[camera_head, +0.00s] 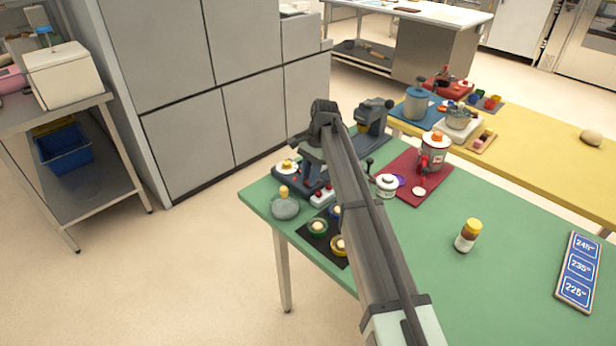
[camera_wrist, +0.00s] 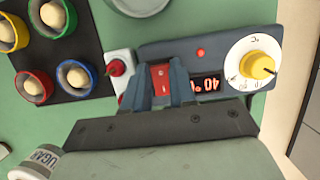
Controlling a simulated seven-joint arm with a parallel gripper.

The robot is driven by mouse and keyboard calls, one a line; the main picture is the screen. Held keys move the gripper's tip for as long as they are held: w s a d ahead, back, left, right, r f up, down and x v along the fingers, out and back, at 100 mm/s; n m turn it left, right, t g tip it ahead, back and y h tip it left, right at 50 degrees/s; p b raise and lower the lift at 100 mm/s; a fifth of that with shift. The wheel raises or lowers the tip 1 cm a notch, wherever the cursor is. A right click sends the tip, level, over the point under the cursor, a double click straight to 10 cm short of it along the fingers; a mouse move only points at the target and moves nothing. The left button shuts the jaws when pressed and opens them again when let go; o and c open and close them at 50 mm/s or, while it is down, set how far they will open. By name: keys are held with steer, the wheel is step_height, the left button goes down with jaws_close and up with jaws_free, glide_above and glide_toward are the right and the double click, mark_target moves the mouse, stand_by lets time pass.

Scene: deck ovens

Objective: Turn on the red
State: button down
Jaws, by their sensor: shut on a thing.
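A dark blue-grey control panel (camera_wrist: 210,47) lies on the green table and fills the upper right of the wrist view. It has a red switch (camera_wrist: 160,76), a lit display (camera_wrist: 207,85) with red digits, a small red round spot, and a white dial (camera_wrist: 255,62) with a yellow knob. My gripper (camera_wrist: 160,88) is over the panel, with a finger on each side of the red switch, closed on it. The fingers hide part of the switch and panel. In the head view the panel's dial (camera_head: 287,167) shows at the table's far left corner, beside my gripper (camera_head: 313,175).
A white box with a red button (camera_wrist: 117,67) sits close beside the panel. A black mat (camera_head: 312,233) holds several coloured rings with pale balls. A grey round-bodied thing (camera_head: 285,208) stands near the table edge. The green table's middle front is mostly clear.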

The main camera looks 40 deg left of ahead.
steer(key=shift+w+g, duration=0.15)
steer(key=shift+g, duration=0.25)
steer(key=c, duration=0.9)
jaws_free()
steer(key=v, duration=1.4)
steer(key=shift+f, duration=0.1)
